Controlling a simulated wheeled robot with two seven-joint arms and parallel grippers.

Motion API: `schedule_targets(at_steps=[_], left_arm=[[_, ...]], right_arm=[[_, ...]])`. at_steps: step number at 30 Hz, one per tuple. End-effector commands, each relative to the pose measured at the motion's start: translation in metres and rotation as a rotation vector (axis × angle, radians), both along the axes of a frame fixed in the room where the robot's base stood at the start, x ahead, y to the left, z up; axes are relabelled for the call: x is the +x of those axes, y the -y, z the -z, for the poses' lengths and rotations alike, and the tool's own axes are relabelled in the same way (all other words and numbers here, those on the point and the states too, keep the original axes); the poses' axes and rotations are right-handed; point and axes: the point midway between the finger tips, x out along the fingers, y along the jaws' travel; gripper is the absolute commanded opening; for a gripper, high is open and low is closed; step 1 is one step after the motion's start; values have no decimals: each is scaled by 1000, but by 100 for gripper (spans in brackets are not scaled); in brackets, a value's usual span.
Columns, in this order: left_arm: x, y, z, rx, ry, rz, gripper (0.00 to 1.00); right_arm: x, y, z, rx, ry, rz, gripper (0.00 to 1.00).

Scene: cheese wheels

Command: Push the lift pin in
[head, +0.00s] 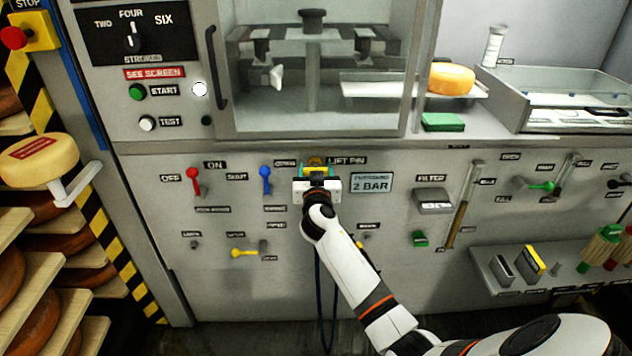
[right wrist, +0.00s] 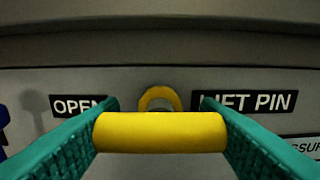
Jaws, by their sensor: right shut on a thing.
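The lift pin (head: 317,160) shows as a bit of yellow on the grey panel, beside the LIFT PIN label (head: 346,160). In the right wrist view its yellow crossbar (right wrist: 160,132) lies level between the teal fingers, with a yellow ring (right wrist: 160,97) behind it at the panel. My right gripper (head: 317,170) faces the panel and is shut on the crossbar; its fingers (right wrist: 160,106) touch both ends. The pin's shaft is hidden behind the crossbar, so I cannot tell how deep it sits. My left gripper is not in view.
A blue lever (head: 266,178) and a red lever (head: 193,182) stand left of the gripper. A 2 BAR sign (head: 371,182) is close on the right. The glass-fronted chamber (head: 320,80) is above. A cheese wheel (head: 40,158) sits at far left.

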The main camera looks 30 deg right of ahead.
Motion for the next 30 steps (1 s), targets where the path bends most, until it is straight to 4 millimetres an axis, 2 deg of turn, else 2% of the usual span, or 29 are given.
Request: schedule_targets(at_steps=[5,6,10,21,26,30], left_arm=[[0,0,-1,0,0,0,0],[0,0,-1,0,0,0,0],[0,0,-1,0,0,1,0],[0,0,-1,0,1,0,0],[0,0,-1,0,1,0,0],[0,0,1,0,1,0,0]], right_arm=[[0,1,-4,-2,5,1,17],[0,1,-4,-1,5,1,60],[0,1,-4,-2,5,1,80],[-5,-3,-2,0,4,0,80],[-26,-16,-1,3,3,0,80],[-53,-32,-1,3,3,1,80]])
